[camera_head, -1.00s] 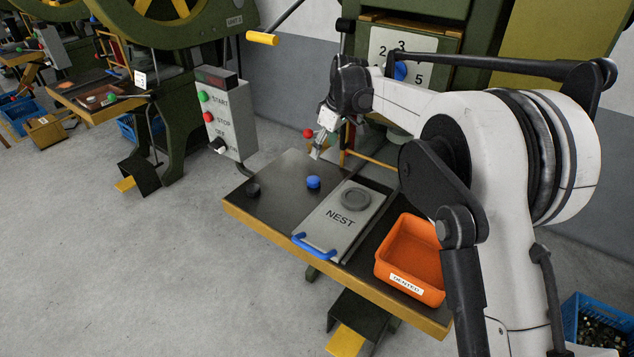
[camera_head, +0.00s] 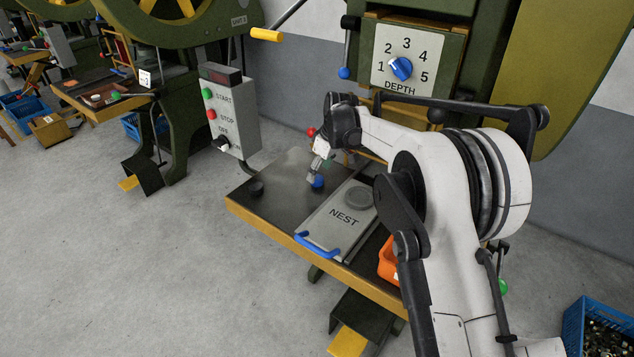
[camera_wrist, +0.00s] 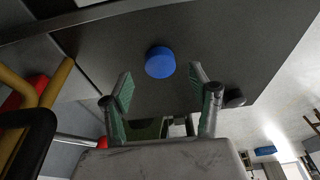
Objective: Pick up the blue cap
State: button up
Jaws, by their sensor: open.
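The blue cap (camera_head: 318,182) is a small round disc lying on the dark table top, left of the NEST plate. It also shows in the wrist view (camera_wrist: 160,62), just beyond the fingertips and roughly centred between them. My gripper (camera_head: 314,177) is above the cap in the head view and partly overlaps it. In the wrist view my gripper (camera_wrist: 160,80) has its two green-padded fingers spread apart, with nothing between them. No contact with the cap can be made out.
A black cap (camera_head: 256,188) lies to the left on the table (camera_head: 280,205). The grey NEST plate (camera_head: 325,225) with a blue handle (camera_head: 316,246) is at right. An orange bin (camera_head: 388,262) is partly hidden by my arm. A red ball knob (camera_head: 311,132) stands behind my gripper.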

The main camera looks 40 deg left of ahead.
aim_at(317, 178)
jog(key=x, duration=0.3)
jog(key=shift+f, duration=0.2)
jog(key=c, duration=1.2)
jog(key=shift+o, duration=0.2)
jog(key=shift+r, duration=0.1)
